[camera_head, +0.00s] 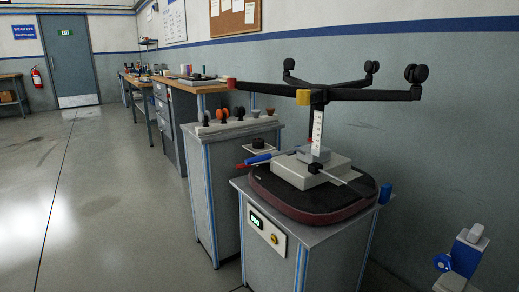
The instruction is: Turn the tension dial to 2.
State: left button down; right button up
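An upside-down office chair rests with its dark red seat (310,212) on a grey test stand and its black star base (340,91) in the air. A black round dial (259,144) shows just behind the chair, by the back cabinet. I cannot tell which of these is the tension dial, and no number is readable on either. Neither of my grippers is in view.
A workbench (181,85) runs along the wall. Open floor (110,200) lies to the left.

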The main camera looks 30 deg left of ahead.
aim_at(258, 144)
jog(key=i+j, duration=0.15)
jog(key=j, duration=0.3)
jog(key=i+j+z, duration=0.1)
jog(key=j, duration=0.4)
jog(key=i+j, duration=0.15)
jog(key=j, duration=0.35)
jog(key=i+j+z, duration=0.1)
jog(key=j, duration=0.35)
